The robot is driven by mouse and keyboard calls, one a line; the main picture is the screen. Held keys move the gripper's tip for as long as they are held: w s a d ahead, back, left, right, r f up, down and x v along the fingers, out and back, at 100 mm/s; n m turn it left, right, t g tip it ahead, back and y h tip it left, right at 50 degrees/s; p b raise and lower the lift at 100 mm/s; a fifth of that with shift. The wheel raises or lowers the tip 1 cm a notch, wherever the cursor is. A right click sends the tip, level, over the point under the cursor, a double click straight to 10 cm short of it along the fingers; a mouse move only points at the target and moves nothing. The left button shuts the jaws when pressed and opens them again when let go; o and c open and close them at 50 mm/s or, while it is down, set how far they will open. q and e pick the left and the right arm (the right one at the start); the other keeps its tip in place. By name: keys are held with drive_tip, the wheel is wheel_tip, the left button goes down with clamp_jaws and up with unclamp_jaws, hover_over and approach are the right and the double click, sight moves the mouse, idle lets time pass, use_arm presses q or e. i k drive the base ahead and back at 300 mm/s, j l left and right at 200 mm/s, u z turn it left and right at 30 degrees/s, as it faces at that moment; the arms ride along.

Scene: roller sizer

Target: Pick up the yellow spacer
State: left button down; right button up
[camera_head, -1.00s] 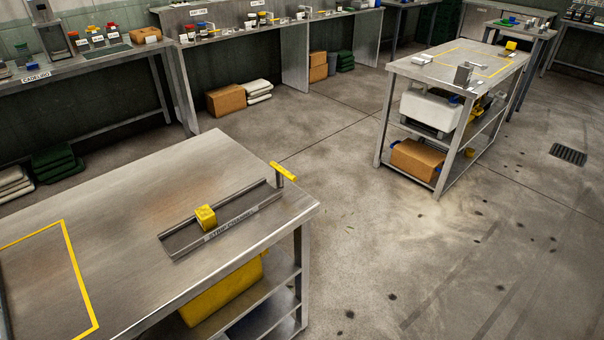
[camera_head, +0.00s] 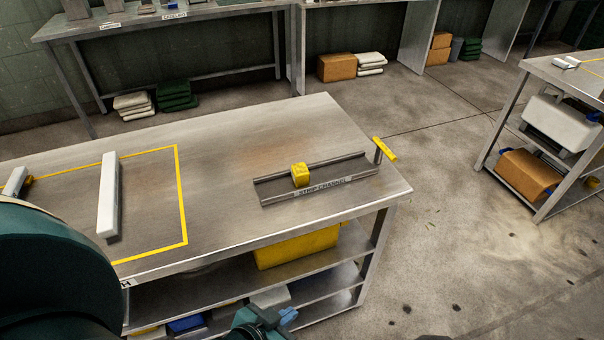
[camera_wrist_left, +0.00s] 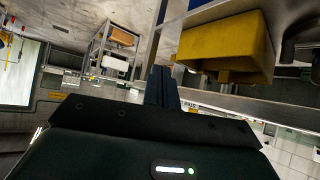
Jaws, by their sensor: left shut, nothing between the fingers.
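The yellow spacer (camera_head: 300,175) is a small block sitting in the strip channel (camera_head: 343,181), a metal rail on the near workbench, towards the channel's left end. My left gripper (camera_head: 287,317) shows at the bottom of the head view, in front of the bench and well short of the spacer. Its dark fingers (camera_wrist_left: 161,87) are together and empty in the left wrist view. The spacer cannot be made out in the wrist view. My right gripper is not in view.
A yellow post-top bar (camera_head: 384,149) stands at the channel's right end. A yellow bin (camera_head: 297,246) sits on the shelf below, and in the wrist view (camera_wrist_left: 222,47). A long white bar (camera_head: 108,195) lies inside the yellow outline. The bench top between outline and channel is clear.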

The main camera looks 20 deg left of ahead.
sight(300, 175)
drive_tip(key=i+l+u, duration=0.1)
drive_tip(key=u, duration=0.25)
drive_tip(key=i+l+u, duration=0.1)
drive_tip(key=u, duration=0.3)
drive_tip(key=l+u, duration=0.15)
drive_tip(key=u, duration=0.2)
drive_tip(key=i+l+u, duration=0.15)
drive_tip(key=l, duration=0.2)
drive_tip(key=i+l+u, duration=0.15)
drive_tip(key=l, duration=0.2)
drive_tip(key=l+u, duration=0.15)
drive_tip(key=l, duration=0.25)
drive_tip(key=i+l, duration=0.1)
drive_tip(key=l, duration=0.8)
drive_tip(key=i+l+u, duration=0.1)
drive_tip(key=l, duration=0.35)
